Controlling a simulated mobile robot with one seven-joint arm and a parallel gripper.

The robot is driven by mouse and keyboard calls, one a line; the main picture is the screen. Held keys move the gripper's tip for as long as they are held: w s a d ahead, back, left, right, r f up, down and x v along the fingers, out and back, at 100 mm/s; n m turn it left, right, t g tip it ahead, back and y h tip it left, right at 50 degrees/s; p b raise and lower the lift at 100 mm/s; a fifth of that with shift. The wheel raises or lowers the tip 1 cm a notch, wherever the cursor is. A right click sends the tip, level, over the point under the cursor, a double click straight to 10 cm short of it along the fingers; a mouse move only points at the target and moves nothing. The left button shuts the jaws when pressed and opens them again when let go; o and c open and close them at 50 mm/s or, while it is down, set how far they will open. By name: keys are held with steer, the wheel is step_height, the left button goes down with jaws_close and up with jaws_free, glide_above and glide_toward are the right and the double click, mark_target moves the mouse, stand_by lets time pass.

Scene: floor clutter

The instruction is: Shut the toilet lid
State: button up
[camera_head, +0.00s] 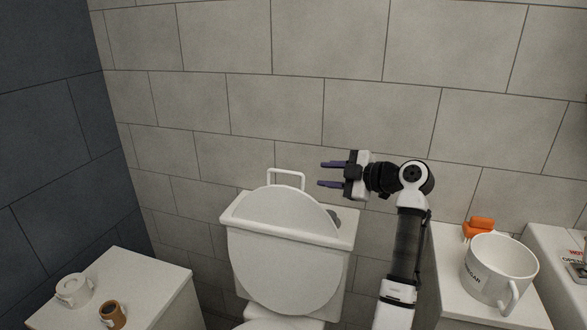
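The white toilet lid (284,262) is raised and leans back against the white cistern (343,233). A handle-like loop (286,172) shows above the lid's top edge. Part of the toilet seat or bowl (268,324) shows at the bottom edge of the view; the rest of it is cut off. My gripper (328,174) is open and empty, with its two purple fingers pointing left. In the picture it is above and to the right of the lid, apart from it.
A white cabinet (160,283) at lower left bears a white cup (73,290) and a brown mug (112,316). A white counter at right bears a large white mug (497,270) and an orange object (479,228). The tiled wall (350,100) stands behind.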

mark_target(294, 173)
steer(key=p+x, duration=0.3)
steer(key=x, duration=1)
steer(key=shift+a, duration=0.15)
jaws_close()
